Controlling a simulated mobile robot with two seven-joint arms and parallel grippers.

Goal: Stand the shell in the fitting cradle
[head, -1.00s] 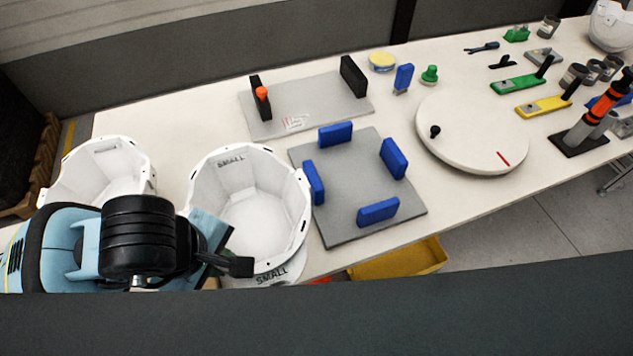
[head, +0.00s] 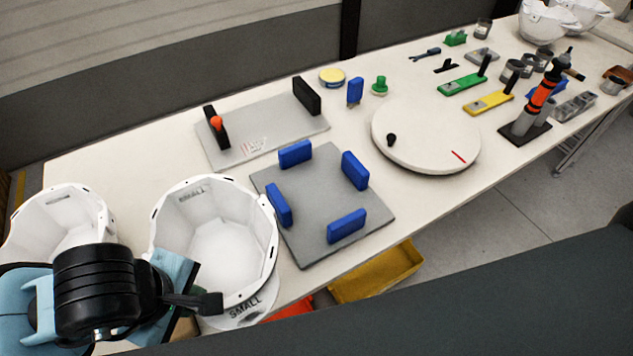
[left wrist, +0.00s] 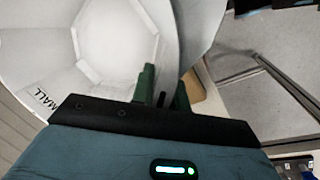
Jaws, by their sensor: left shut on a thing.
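The white shell (head: 220,235), marked SMALL, stands with its open hollow side up at the table's near left. In the left wrist view, its wall (left wrist: 110,40) fills the upper left. My left gripper (head: 205,300) is at the shell's near rim and shut on it; its dark fingers (left wrist: 163,88) meet the wall in the wrist view. A grey plate with four upright blue pads (head: 325,205), which looks like the fitting cradle, lies just right of the shell. The space between its pads is empty. Whether the shell touches the table is hidden. My right gripper is not in view.
Another white shell (head: 60,225) stands at the far left. A grey plate with black uprights (head: 265,135) lies behind the cradle. A round white turntable (head: 425,135) is to its right. A yellow bin (head: 380,272) sits below the near edge. Tools crowd the right end.

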